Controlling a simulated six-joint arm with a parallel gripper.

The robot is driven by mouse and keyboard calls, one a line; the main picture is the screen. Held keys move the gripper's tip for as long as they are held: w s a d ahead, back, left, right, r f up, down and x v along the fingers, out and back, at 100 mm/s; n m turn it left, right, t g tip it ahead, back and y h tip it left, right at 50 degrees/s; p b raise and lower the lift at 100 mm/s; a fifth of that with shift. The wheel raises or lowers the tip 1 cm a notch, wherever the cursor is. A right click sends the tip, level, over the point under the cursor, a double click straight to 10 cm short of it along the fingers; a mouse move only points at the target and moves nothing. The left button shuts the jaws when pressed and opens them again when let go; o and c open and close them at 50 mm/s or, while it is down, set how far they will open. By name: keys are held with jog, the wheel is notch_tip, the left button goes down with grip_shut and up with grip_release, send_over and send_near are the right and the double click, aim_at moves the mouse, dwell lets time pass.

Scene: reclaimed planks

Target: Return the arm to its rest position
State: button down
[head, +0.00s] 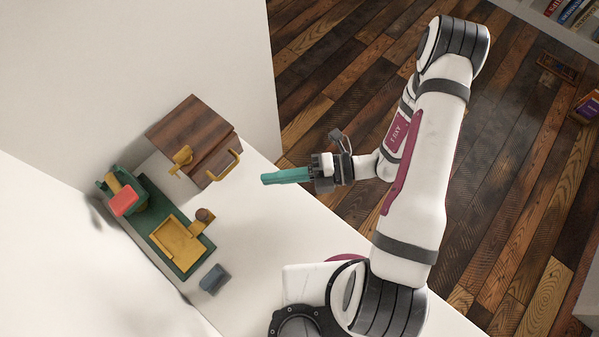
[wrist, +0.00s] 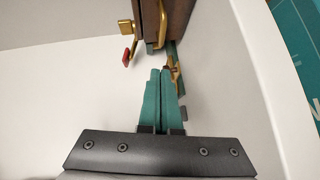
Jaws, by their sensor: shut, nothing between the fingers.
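My gripper (head: 266,179) has teal fingers and is shut with nothing between them. In the head view it is held out to the left from my white arm, over the right part of the white table (head: 262,228). It is to the right of the wooden box's yellow handle and apart from it. In the wrist view the two teal fingers (wrist: 160,75) lie side by side, pointing towards the box.
A dark wooden box (head: 192,130) with a yellow handle (head: 228,165) stands at the back. Left of it is a green base (head: 151,200) with a yellow tray (head: 178,240) and a red block (head: 124,201). A blue-grey block (head: 214,279) lies in front. White walls border the table.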

jog(key=d, duration=0.5)
jog(key=shift+d+r, duration=0.4)
jog(key=shift+s+r+n, duration=0.1)
jog(key=shift+r+n, duration=0.3)
jog(key=shift+n, duration=0.1)
jog(key=s+d+r+n+h, duration=0.1)
jog(key=s+r+n+h, duration=0.4)
jog(key=n, duration=1)
jog(key=s+d+r+n+h, duration=0.2)
jog(key=s+r+n+h, duration=0.4)
jog(key=n, duration=1)
notch_tip(320, 180, up, 4)
jog(key=h, duration=0.3)
jog(key=shift+d, duration=0.25)
